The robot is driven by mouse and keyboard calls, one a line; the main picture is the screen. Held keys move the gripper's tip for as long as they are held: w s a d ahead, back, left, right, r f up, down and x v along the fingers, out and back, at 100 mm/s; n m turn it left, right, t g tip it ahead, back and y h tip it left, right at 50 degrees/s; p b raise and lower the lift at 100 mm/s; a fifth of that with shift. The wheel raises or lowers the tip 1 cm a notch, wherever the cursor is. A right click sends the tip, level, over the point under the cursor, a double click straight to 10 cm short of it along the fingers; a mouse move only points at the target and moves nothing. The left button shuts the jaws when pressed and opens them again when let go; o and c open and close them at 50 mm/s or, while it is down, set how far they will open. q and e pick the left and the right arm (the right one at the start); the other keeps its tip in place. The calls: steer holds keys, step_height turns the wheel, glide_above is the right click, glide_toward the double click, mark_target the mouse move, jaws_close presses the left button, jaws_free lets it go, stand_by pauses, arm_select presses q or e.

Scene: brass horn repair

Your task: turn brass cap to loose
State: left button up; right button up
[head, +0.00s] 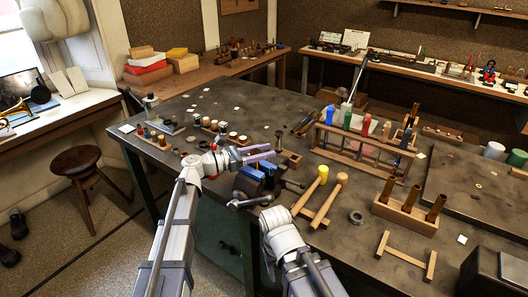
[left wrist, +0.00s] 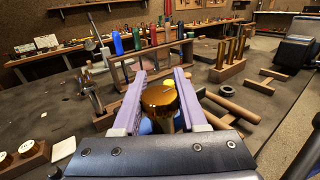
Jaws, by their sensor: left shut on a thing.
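The brass cap (left wrist: 160,100) is round and golden, between the two purple fingers of my left gripper (left wrist: 158,88) in the left wrist view. The fingers are shut on its sides. Blue vise jaws (left wrist: 146,126) show partly below the cap. In the head view my left gripper (head: 262,153) is above the blue-jawed vise (head: 254,172) at the near table edge, and I cannot make out the cap there. Part of my right arm shows at the bottom of the head view, but I do not see its gripper fingers.
A wooden rack (head: 360,150) holds colored handles behind. A block with brass tubes (head: 405,214) stands right. Small jars and parts (head: 222,132) lie left.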

arm_select(q)
steer(key=shift+t, duration=0.3)
jaws_close()
steer(key=shift+n+t+y, duration=0.5)
steer(key=shift+n+t, duration=0.2)
steer(key=n+t+y, duration=0.2)
steer(key=n+t, duration=0.1)
steer(key=n+t+y, duration=0.1)
steer(key=t+y, duration=0.1)
steer(key=shift+w+a, duration=0.3)
steer(key=shift+w, duration=0.05)
steer(key=n+t+y, duration=0.1)
steer(key=y, duration=0.1)
steer(key=n+t+y, duration=0.1)
steer(key=n, duration=0.1)
steer(key=a+n+t+y, duration=0.1)
steer(key=y, duration=0.1)
steer(key=shift+w+t+y, duration=0.3)
steer(key=shift+w, duration=0.1)
steer(key=shift+w+a+n+t+y, duration=0.15)
steer(key=shift+n+t+y, duration=0.1)
steer(key=shift+n+y, duration=0.6)
steer(key=shift+a+n+t+y, duration=0.15)
steer(key=shift+n+t+y, duration=0.1)
steer(key=shift+n+y, duration=0.6)
steer(key=shift+y, duration=0.4)
steer(key=o, duration=1.1)
jaws_free()
